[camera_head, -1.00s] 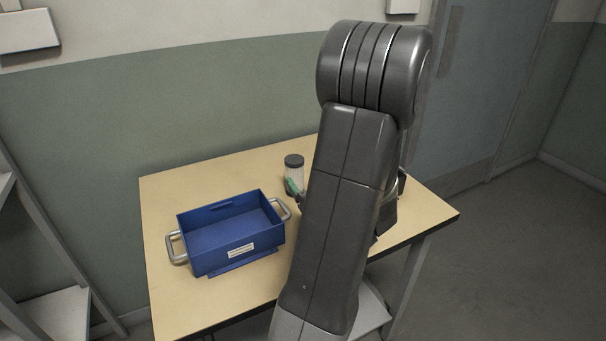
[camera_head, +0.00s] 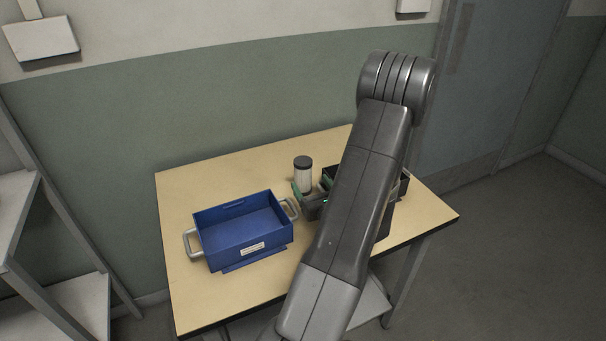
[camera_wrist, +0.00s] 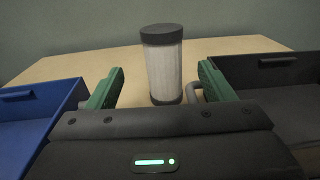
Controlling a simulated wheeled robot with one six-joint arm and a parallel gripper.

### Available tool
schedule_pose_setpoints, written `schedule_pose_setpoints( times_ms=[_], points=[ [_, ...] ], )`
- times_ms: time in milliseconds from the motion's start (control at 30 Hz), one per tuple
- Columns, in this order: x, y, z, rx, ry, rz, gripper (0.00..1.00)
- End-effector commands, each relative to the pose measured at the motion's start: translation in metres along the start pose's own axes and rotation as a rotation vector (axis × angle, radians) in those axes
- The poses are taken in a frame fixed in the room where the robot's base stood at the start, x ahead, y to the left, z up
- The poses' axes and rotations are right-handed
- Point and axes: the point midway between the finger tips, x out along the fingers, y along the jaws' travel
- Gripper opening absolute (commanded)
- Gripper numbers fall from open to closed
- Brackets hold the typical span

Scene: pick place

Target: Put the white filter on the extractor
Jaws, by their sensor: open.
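The white filter (camera_head: 303,178) is an upright white cylinder with a dark cap, standing on the table near its back edge. In the wrist view the filter (camera_wrist: 163,68) stands ahead of my gripper, centred between the fingers, with a dark lower end. My gripper (camera_wrist: 160,82) has two green fingers, spread apart and empty. In the head view my gripper (camera_head: 310,192) is low over the table beside the filter, partly hidden by my arm. I cannot make out an extractor in either view.
A blue bin (camera_head: 240,232) with metal handles stands on the wooden table (camera_head: 185,300), left of my gripper. A dark bin (camera_wrist: 285,75) stands to the right, partly behind my arm in the head view. Shelving (camera_head: 60,240) stands at far left. The table's front left is clear.

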Motion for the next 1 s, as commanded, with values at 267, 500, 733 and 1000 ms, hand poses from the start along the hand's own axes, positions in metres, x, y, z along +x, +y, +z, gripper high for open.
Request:
schedule_pose_setpoints(
  times_ms=[267, 500, 733, 1000],
  points=[
    [0.04, 0.0, 0.001, 0.001, 0.0, 0.0, 0.75],
    [0.063, -0.002, 0.007, 0.0, -0.002, 0.002, 0.75],
    [0.092, -0.004, 0.007, 0.0, -0.001, 0.0, 0.75],
    [0.096, -0.004, 0.006, 0.001, 0.0, -0.001, 0.75]
  ],
)
